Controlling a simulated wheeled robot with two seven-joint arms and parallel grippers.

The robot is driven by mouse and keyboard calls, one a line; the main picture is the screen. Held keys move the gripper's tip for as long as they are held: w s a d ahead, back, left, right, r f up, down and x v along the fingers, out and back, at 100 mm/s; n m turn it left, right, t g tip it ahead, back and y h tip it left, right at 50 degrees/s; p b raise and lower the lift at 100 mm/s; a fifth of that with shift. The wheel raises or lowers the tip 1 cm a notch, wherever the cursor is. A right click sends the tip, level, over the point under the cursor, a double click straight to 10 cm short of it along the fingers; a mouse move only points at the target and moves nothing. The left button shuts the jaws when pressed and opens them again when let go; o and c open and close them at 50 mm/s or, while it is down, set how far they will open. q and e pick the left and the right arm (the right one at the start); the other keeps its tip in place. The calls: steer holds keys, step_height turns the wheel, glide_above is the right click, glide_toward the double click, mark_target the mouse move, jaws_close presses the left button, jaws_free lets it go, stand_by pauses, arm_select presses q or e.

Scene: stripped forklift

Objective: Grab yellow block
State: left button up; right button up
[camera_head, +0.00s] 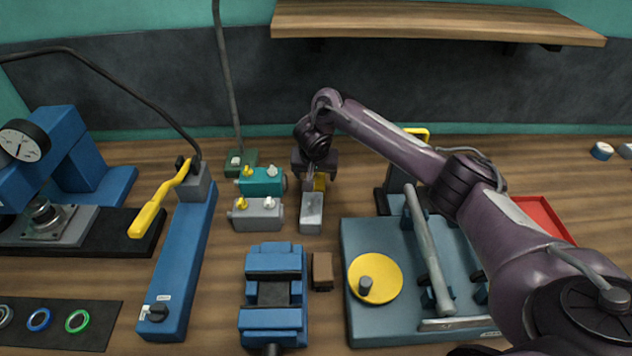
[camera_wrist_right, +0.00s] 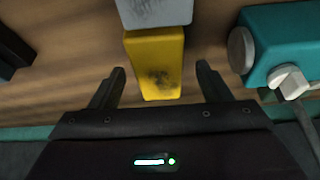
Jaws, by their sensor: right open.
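The yellow block (camera_wrist_right: 156,62) shows in the right wrist view between the two open fingers of my right gripper (camera_wrist_right: 160,82), with a gap on each side. In the head view the yellow block (camera_head: 320,182) is mostly hidden behind my right gripper (camera_head: 313,182), which points down over it. A grey block (camera_head: 312,212) sits right next to the yellow block, on its near side; it also shows at the top of the right wrist view (camera_wrist_right: 155,12). My left gripper is not in view.
A teal box (camera_head: 262,182) and a grey box (camera_head: 256,214) with knobs stand just left of the blocks. A blue vise (camera_head: 273,262) and a brown block (camera_head: 322,271) are nearer. A blue-grey fixture with a yellow disc (camera_head: 375,278) is at right. A wooden shelf (camera_head: 440,20) hangs above.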

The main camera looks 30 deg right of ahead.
steer(key=shift+x, duration=1.4)
steer(key=shift+d+f, duration=0.1)
steer(key=c, duration=1.5)
